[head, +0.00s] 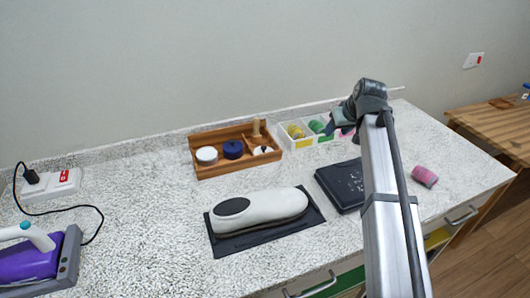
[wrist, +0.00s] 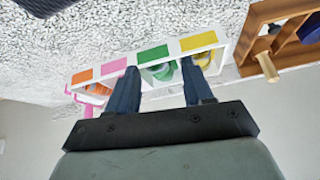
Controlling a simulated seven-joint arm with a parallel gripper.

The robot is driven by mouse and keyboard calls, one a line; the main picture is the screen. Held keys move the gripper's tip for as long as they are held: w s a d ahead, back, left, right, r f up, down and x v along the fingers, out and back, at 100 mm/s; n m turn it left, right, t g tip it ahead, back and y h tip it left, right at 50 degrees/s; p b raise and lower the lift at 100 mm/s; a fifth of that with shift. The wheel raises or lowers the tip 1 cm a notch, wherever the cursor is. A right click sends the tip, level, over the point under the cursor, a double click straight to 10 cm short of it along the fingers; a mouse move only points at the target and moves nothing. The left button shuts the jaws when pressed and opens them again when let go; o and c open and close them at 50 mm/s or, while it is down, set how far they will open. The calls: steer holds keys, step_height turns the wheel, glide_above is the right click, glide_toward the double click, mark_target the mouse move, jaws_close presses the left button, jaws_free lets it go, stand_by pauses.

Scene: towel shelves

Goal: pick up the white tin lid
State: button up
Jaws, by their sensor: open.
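A round white item (head: 206,155), which looks like the white tin lid, sits in the left part of the wooden tray (head: 240,167) at the back of the counter. A dark blue round item (head: 233,149) stands beside it. My gripper (head: 337,126) is open and empty, over the back of the counter and to the right of the wooden tray. In the wrist view my open fingers (wrist: 159,82) show in front of the white divided box. The wooden tray (wrist: 246,42) is only partly in that view, at the right, and the white item does not show there.
The white divided box (head: 305,144) with coloured labels holds several rolls. A white-and-black device (head: 275,206) lies on a dark mat in front. A black case (head: 340,184) and a pink roll (head: 425,175) lie at right.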

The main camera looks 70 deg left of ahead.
steer(key=n+h, duration=0.1)
steer(key=n, duration=0.1)
glide_toward(264, 147)
steer(key=a+v, duration=0.1)
steer(key=v, duration=0.4)
steer(key=shift+g, duration=0.3)
steer(key=x, duration=1.3)
steer(key=shift+w+d+f, duration=0.25)
steer(key=shift+w+d, duration=0.1)
steer(key=shift+w, duration=0.05)
jaws_close()
